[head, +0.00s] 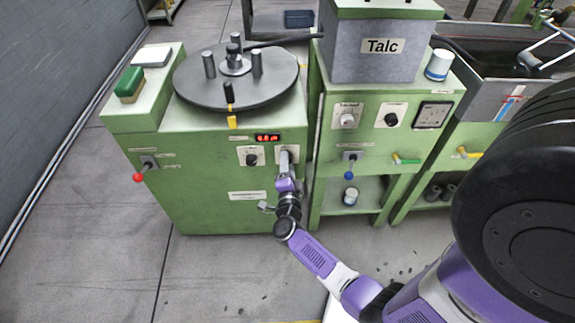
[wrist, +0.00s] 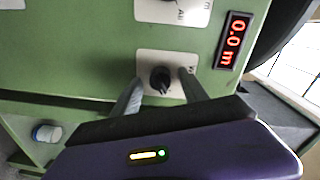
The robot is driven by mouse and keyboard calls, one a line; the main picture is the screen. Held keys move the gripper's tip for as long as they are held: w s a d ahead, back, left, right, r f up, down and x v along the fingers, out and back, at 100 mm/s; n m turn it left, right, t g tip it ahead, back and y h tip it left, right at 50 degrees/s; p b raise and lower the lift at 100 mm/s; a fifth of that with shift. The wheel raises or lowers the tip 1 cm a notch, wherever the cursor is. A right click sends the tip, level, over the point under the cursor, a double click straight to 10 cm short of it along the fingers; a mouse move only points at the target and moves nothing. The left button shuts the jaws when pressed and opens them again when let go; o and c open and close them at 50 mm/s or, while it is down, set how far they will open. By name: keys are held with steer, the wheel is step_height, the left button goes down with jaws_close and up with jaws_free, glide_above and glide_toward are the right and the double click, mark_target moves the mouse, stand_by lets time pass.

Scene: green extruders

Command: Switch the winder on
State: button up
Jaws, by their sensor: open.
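The winder (head: 230,200) is the green machine at the left with a dark round turntable (head: 235,80) on top. Its front has a red digital display (head: 267,138), which reads 0.0 m in the wrist view (wrist: 233,40). My gripper (head: 287,156) is at the winder's front panel, right of a black knob (head: 252,160), and hides most of the plate there. In the wrist view my gripper (wrist: 160,88) is open. Its two fingers are on either side of a black rotary knob (wrist: 160,80) on a white plate (wrist: 150,63). Contact with the knob cannot be told.
A lever with a red ball (head: 138,177) sticks out at the winder's left front. A green machine with a grey Talc box (head: 380,48) stands close on the right, with a blue-ball lever (head: 348,175). Clear floor (head: 220,270) lies in front.

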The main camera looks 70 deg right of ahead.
steer(key=v, duration=0.7)
steer(key=shift+s+a+p, duration=0.2)
steer(key=shift+a+p, duration=0.2)
steer(key=shift+p, duration=0.05)
steer(key=shift+w, duration=0.1)
steer(key=w+a+r+n+t+y+p, duration=0.1)
steer(key=w+a+r+n+t+y, duration=0.15)
steer(key=a+r+n+t, duration=0.35)
steer(key=w+a+r+n+t+y, duration=0.1)
steer(key=a+r+n+t+y, duration=0.2)
steer(key=a+r+n, duration=0.4)
steer(key=s+a+r+n+y+p, duration=0.2)
steer(key=s+a+r+n+y, duration=0.3)
steer(key=s+a+r+n, duration=0.1)
steer(key=s+a+r+n+y+p, duration=0.2)
steer(key=s+a+r+n+y, duration=0.3)
steer(key=s+a+r+n, duration=0.2)
steer(key=shift+s+a+r+n+y, duration=0.35)
steer(key=shift+s+a+n, duration=0.75)
steer(key=shift+s+a, duration=1.45)
